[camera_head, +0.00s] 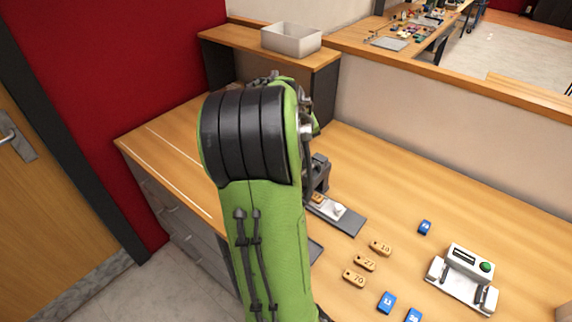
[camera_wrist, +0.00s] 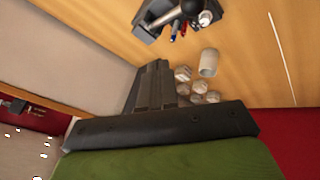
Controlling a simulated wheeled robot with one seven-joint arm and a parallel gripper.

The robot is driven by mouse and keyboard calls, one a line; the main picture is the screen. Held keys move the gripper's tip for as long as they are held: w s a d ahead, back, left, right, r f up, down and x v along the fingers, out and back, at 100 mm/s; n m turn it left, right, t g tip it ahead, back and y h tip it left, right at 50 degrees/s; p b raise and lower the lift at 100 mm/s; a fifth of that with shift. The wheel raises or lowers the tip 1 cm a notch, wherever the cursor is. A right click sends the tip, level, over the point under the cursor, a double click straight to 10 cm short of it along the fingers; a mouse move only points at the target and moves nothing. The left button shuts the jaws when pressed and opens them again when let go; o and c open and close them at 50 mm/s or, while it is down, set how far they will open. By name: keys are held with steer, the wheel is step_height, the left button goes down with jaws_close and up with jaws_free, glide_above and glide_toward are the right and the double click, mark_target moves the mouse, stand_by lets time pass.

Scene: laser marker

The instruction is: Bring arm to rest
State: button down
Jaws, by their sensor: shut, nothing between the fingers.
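My green arm with its black ribbed joint cover stands upright across the middle of the head view, above the wooden counter (camera_head: 390,170). It hides my gripper and part of the counter there. In the wrist view, my gripper (camera_wrist: 152,82) shows as dark grey fingers closed together, rising from a black bar with green below it. Nothing shows held between them. White pieces and a white cylinder (camera_wrist: 208,62) appear beyond the fingers, apparently not held.
A dark machine with a grey plate (camera_head: 352,219) stands close right of my arm. Brown numbered tags (camera_head: 365,263), blue tags (camera_head: 387,302) and a white device with a green button (camera_head: 465,275) lie further right. A grey bin (camera_head: 290,42) sits on the raised shelf behind.

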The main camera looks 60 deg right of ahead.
stand_by(0.3)
steer(key=w+a+r+n+t+y, duration=0.2)
steer(key=w+a, duration=0.1)
steer(key=a, duration=0.8)
steer(key=w+a+r+n+t+y, duration=0.1)
steer(key=w+a+r+n+t, duration=0.2)
steer(key=a, duration=0.9)
steer(key=s+a+n+y, duration=0.1)
steer(key=s+a, duration=0.3)
steer(key=a, duration=0.5)
steer(key=s+a+n+y, duration=0.2)
steer(key=s+a, duration=0.2)
steer(key=a, duration=0.5)
steer(key=shift+s+f+n, duration=0.4)
steer(key=shift+d, duration=0.1)
